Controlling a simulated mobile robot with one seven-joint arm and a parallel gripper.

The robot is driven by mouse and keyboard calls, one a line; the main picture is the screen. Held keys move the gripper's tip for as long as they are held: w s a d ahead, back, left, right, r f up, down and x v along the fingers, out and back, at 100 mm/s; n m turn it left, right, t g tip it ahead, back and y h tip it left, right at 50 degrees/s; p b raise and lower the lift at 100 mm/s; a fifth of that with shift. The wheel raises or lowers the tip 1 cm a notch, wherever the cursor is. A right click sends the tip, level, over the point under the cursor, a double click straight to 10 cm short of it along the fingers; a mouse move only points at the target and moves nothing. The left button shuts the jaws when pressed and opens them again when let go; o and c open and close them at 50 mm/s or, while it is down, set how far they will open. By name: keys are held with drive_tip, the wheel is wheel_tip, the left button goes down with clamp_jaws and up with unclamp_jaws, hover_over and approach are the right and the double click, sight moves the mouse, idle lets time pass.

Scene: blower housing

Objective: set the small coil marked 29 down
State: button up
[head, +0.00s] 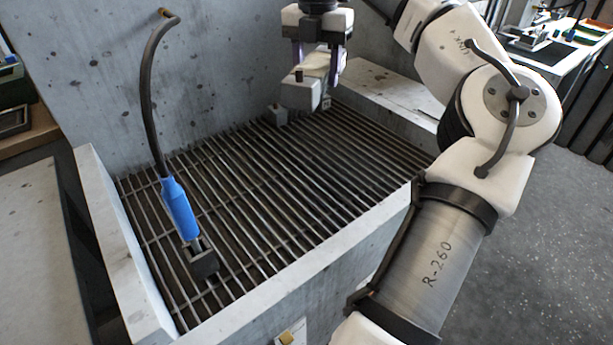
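My gripper (317,66) is at the top centre, over the back of the slatted grate (250,215), with its two purple fingers pointing down. A pale piece with a grey block (300,95) below it sits between and just under the fingers; I take this to be the small coil, held by the fingers. The number 29 cannot be read from here. The block hangs at the grate's rear edge, close to the back wall. Whether its lower parts touch the bars is not clear.
A blue-handled tool (180,208) on a dark hose lies on the grate's left. Concrete walls (115,240) edge the grate; its middle and front are clear. My arm spans the right side. A bench (545,52) with items stands at the far right.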

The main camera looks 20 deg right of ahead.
drive_tip(key=s+f+n, duration=0.1)
drive_tip(key=f, duration=0.1)
drive_tip(key=s+a+f+n+b, duration=0.1)
drive_tip(key=s+f+n, duration=0.1)
drive_tip(key=shift+s+a, duration=0.1)
drive_tip(key=shift+a, duration=0.05)
drive_tip(key=p, duration=0.1)
hover_over(314, 186)
wheel_tip(314, 186, down, 14)
drive_tip(key=shift+f, duration=2.6)
drive_tip(key=o, duration=1.3)
wheel_tip(314, 186, up, 12)
drive_tip(key=shift+r, duration=0.15)
